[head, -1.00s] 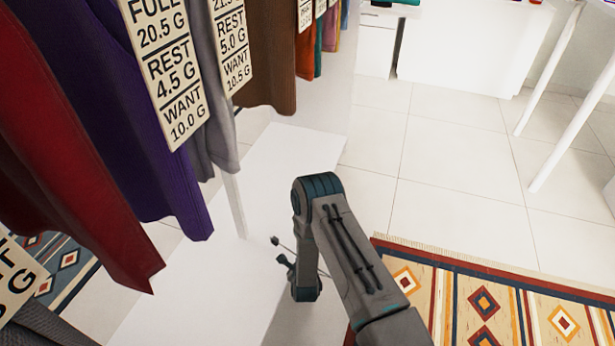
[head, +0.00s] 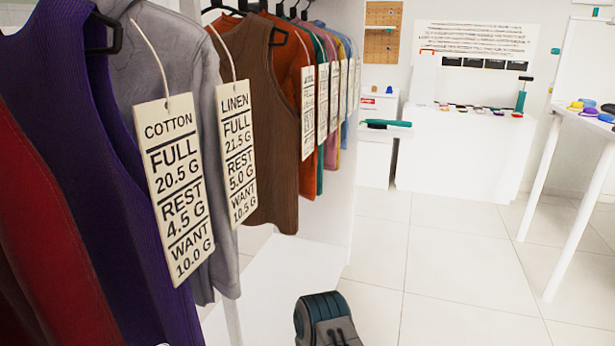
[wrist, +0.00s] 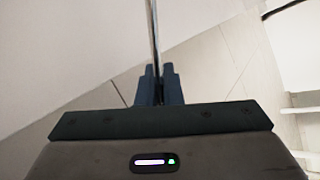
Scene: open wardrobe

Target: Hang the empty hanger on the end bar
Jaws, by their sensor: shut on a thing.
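In the wrist view my gripper (wrist: 158,88) is shut on a thin, straight, edge-on piece, which I take to be the empty hanger (wrist: 155,40). It rises from between the fingertips to the top edge of the picture; its hook and full shape do not show. In the head view only a bend of my arm shows at the bottom; the gripper and the hanger are out of that picture. Black hangers with clothes line the wardrobe, such as the one on the purple top (head: 103,30). I cannot pick out the end bar in either view.
Hanging clothes fill the left, including a brown top (head: 262,120) and an orange one (head: 287,95). A cotton tag (head: 175,190) and a linen tag (head: 238,150) hang in front. The tiled floor (head: 450,260) at right is clear. A white table (head: 590,120) stands far right.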

